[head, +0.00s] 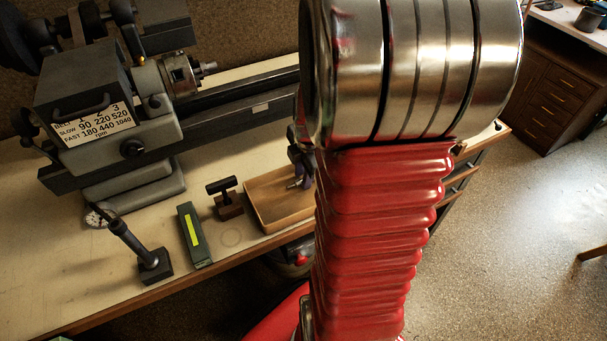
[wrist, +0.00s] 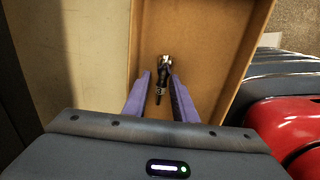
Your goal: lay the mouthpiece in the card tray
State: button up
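The card tray (head: 262,212) is a shallow tan box on the bench, and it fills much of the wrist view (wrist: 205,35). The silver mouthpiece (head: 296,183) shows at the tray's right part in the head view. In the wrist view the mouthpiece (wrist: 163,64) appears to lie on the tray floor, its bright cup away from me and its darker shank toward me. My gripper (wrist: 160,76) is over the tray with its purple fingers apart on either side of the mouthpiece. A gap shows on the left side. My arm hides the tray's right end in the head view.
A lathe (head: 130,130) stands along the back of the bench. The bench's front edge is close to the tray.

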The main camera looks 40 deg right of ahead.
jog(key=shift+s+a+f, duration=0.2)
jog(key=shift+s, duration=0.1)
jog(key=shift+c, duration=0.2)
jog(key=o, duration=0.4)
jog(key=shift+w+r, duration=0.1)
jog(key=shift+r, duration=0.5)
jog(key=shift+c, duration=0.2)
jog(key=shift+w+d+r, duration=0.1)
jog(key=shift+d+r, duration=0.05)
jog(key=shift+r, duration=3.35)
